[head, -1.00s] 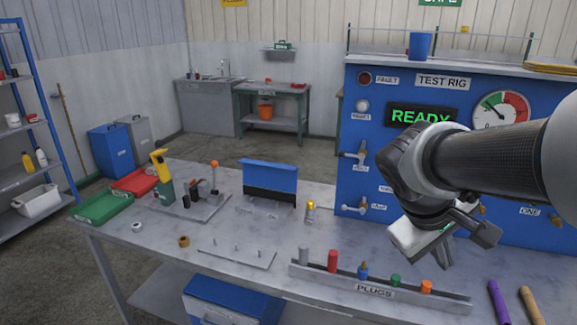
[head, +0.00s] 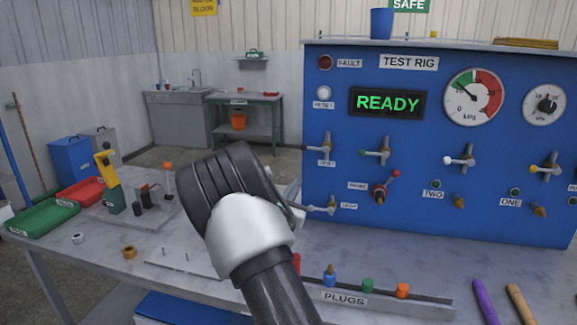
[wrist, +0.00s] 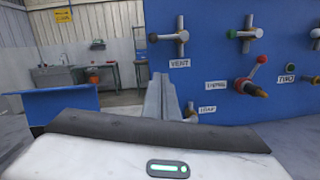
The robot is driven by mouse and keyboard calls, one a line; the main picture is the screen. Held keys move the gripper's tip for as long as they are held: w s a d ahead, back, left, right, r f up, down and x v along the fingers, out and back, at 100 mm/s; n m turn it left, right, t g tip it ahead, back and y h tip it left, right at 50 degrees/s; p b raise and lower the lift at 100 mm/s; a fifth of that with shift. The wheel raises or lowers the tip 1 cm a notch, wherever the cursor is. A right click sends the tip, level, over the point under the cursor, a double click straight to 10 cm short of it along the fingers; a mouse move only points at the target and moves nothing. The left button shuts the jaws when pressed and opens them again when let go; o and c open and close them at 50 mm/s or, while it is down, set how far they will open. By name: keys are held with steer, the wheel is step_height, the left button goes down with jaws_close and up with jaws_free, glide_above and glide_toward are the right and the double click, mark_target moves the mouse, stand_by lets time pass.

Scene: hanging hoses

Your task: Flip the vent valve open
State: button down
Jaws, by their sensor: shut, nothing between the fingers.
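The vent valve (head: 326,147) is on the left side of the blue test rig panel, above its small label. It also shows in the wrist view (wrist: 181,37), above the label VENT. My gripper (wrist: 166,82) is shut and empty. Its fingers point toward the panel, below and a little left of the valve, apart from it in the picture. In the head view my wrist hides most of the gripper.
Other valves sit right of the vent valve, including a green-knobbed one (head: 375,153) and a red-knobbed one (head: 385,186). Another small valve (head: 322,205) is below. The plug rack (head: 380,297) stands on the bench in front. A READY display (head: 388,102) is lit green.

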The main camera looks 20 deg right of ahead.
mark_target(314, 148)
steer(key=shift+w+a+f+n+t+y, duration=0.4)
steer(key=shift+w+a+f+n, duration=0.1)
steer(key=shift+w+a+n, duration=0.1)
steer(key=w+d+r, duration=0.5)
steer(key=w+d, duration=0.1)
steer(key=w, duration=0.2)
steer(key=shift+d+r, duration=0.15)
steer(key=shift+d, duration=0.1)
steer(key=shift+a, duration=0.15)
